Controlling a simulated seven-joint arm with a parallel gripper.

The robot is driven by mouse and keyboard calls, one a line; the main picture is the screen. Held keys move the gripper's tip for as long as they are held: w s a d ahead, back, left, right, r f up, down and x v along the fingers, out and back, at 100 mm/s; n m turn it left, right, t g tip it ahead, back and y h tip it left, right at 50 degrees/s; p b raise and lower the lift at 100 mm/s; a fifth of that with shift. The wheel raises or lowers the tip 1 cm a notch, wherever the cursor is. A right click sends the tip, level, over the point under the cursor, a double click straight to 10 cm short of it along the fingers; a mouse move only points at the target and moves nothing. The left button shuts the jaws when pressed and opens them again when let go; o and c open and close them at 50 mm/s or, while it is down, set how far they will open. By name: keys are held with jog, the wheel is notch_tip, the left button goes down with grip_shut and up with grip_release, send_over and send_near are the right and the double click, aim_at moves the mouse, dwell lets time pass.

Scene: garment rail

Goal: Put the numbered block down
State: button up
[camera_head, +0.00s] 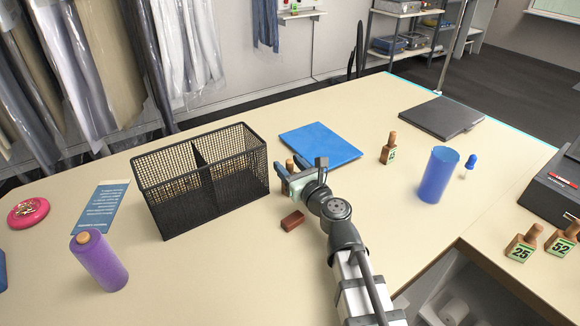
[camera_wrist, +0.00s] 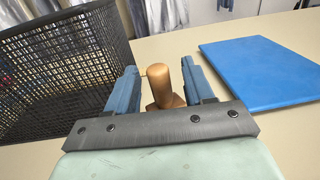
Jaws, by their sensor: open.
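My gripper (camera_head: 290,174) is open beside the right end of the black mesh basket, low over the table. In the wrist view its two fingers (camera_wrist: 162,90) stand on either side of a brown wooden block with a rounded peg handle (camera_wrist: 163,84). In the head view that block's peg (camera_head: 289,165) shows partly behind the gripper. Its number is hidden. I cannot tell whether a finger touches it. Another wooden block with a green label (camera_head: 388,149) stands upright to the right of the blue mat. Blocks labelled 25 (camera_head: 520,246) and 52 (camera_head: 561,243) stand at the far right.
The two-compartment mesh basket (camera_head: 160,204) is close on the left. The blue mat (camera_head: 325,144) lies behind the gripper. A red-brown bar (camera_head: 292,220) lies in front. The front middle table is clear.

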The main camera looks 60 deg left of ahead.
aim_at(292, 173)
jog(key=d, duration=0.7)
jog(key=shift+s+d+r, duration=0.1)
jog(key=shift+s+d, duration=0.2)
jog(key=shift+a+f, duration=0.2)
jog(key=shift+f, duration=0.55)
jog(key=shift+a+f, duration=0.15)
jog(key=shift+a, duration=0.05)
jog(key=shift+w+a, duration=0.15)
jog(key=shift+a, duration=1.65)
jog(key=shift+w+a, duration=0.15)
jog(key=shift+a, duration=1.65)
jog(key=shift+c, duration=0.3)
grip_shut()
